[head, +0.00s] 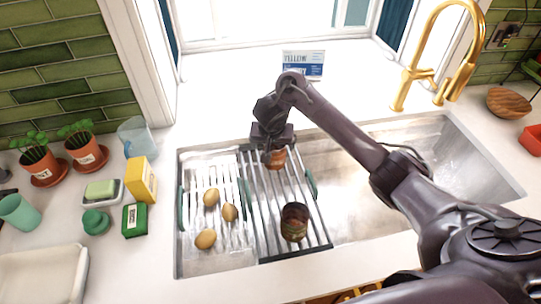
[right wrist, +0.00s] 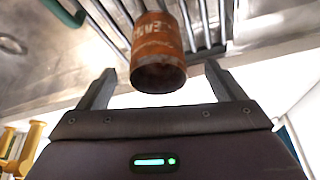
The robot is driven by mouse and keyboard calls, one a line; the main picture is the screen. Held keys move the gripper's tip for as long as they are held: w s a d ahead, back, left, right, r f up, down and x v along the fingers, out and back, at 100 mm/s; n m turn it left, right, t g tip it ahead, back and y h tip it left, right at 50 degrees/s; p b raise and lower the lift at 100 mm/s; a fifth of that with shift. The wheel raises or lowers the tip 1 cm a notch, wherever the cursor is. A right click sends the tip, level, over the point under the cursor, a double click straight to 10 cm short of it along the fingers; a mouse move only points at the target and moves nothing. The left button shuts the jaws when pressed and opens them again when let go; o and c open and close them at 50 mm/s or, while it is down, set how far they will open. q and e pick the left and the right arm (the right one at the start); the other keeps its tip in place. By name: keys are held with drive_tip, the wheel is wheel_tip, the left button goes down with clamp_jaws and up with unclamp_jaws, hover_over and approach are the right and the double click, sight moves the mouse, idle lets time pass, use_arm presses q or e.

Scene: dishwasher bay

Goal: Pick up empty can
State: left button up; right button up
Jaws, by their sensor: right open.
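A rusty orange-brown can (head: 275,159) stands at the far end of the drying rack over the sink, partly hidden by my right gripper. In the right wrist view the can (right wrist: 158,50) shows a dark round end towards me and faint pale lettering. My right gripper (head: 272,144) is over it with its fingers apart. In the wrist view the can lies between and just beyond the fingertips, not clamped. A second, darker brown can (head: 295,222) stands on the near part of the rack. My left gripper is not in view.
The open sink basin (head: 345,205) lies to the right under my right arm. A box (head: 303,64) stands behind the rack, and a gold tap (head: 404,88) is at the back right.

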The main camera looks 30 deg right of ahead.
sight(275, 149)
drive_tip(key=b+x, duration=0.1)
drive_tip(key=x, duration=0.4)
drive_tip(key=shift+w+d+f+b, duration=0.1)
drive_tip(key=shift+d+f+b, duration=0.05)
drive_tip(key=shift+d+b, duration=0.15)
drive_tip(key=shift+w+f, duration=0.1)
drive_tip(key=shift+f, duration=0.25)
drive_tip(key=shift+d+f, duration=0.1)
drive_tip(key=shift+f, duration=0.05)
drive_tip(key=shift+w, duration=0.1)
drive_tip(key=shift+c, duration=0.6)
drive_tip(key=c, duration=0.5)
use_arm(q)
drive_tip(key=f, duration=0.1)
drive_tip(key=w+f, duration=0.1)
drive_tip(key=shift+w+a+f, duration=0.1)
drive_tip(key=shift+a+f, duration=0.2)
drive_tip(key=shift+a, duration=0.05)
use_arm(e)
drive_tip(key=c, duration=0.4)
